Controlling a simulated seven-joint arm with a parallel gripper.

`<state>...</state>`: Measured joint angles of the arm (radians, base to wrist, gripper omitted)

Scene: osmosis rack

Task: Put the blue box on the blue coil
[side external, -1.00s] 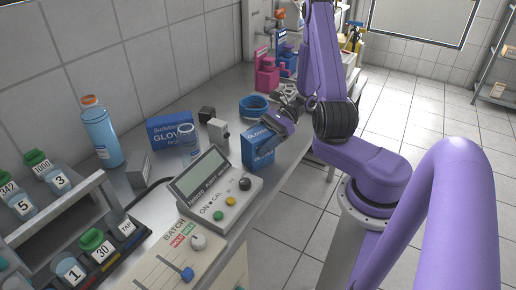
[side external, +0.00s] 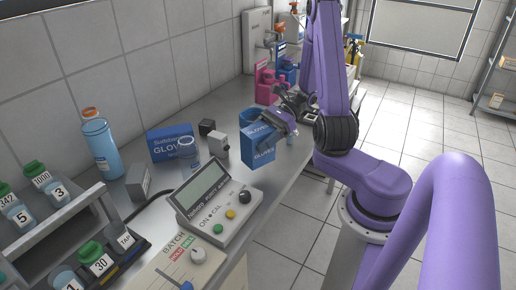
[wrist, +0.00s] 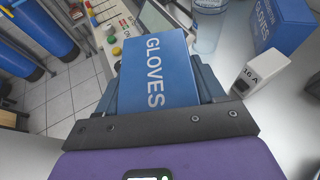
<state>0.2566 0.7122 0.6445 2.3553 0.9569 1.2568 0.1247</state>
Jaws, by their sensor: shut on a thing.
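The blue box (side external: 258,152), lettered GLOVES, is held in my gripper (side external: 272,131) near the front edge of the bench. In the wrist view the box (wrist: 157,75) fills the space between the two fingers of my gripper (wrist: 158,92), which is shut on its sides. The box stays upright in the side view; whether its bottom clears the bench is hard to tell. The coil does not show in the wrist view.
A second blue gloves box (side external: 170,143) stands by the wall, with a clear blue-capped jar (side external: 188,152) before it. A small white block (side external: 218,146) and a black one (side external: 206,127) stand left of the coil. A meter (side external: 215,200) is in front. Pink and blue stands (side external: 267,88) are behind.

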